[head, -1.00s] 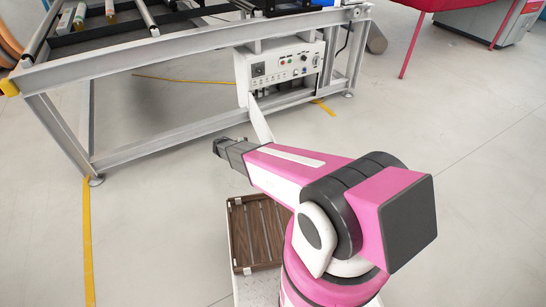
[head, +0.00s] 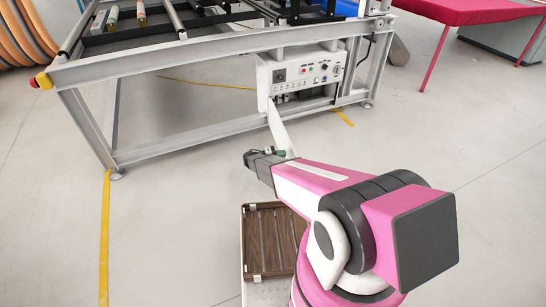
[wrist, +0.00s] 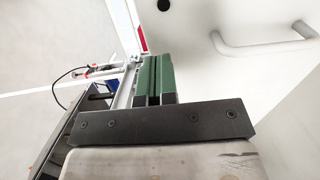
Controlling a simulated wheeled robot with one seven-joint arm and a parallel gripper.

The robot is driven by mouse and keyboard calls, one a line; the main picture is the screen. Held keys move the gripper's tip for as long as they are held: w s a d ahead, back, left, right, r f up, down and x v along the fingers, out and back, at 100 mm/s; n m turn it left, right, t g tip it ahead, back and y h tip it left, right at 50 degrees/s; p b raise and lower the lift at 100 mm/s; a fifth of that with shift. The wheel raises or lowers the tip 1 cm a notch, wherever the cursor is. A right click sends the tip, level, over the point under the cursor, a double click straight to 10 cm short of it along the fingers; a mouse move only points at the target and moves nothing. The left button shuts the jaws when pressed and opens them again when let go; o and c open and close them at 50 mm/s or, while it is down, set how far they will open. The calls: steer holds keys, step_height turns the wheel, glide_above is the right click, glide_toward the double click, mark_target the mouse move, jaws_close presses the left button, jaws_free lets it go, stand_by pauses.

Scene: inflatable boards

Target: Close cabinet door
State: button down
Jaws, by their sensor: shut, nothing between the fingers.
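The cabinet is a white control box (head: 305,72) with knobs and lights, mounted under the machine frame. Its white door (head: 281,128) stands open, sticking out toward me below the box. In the wrist view the door (wrist: 285,85) fills the right side, with a curved white handle (wrist: 265,48) near the top. My gripper (head: 279,153) is close to the lower near end of the door. In the wrist view its green fingers (wrist: 153,80) are together and empty, left of the handle and not on it. I cannot tell whether they touch the door.
The grey machine frame (head: 200,58) stands behind the door, with legs and a low crossbar. A brown slatted crate (head: 270,240) is beside my arm's base. Yellow floor tape (head: 104,240) runs at the left. A red table (head: 475,12) is at the back right. Open floor lies left and right.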

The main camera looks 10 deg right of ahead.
mark_target(292, 152)
steer(key=shift+w+d, duration=0.15)
steer(key=shift+d, duration=0.65)
steer(key=shift+w+d, duration=0.1)
steer(key=shift+d, duration=0.7)
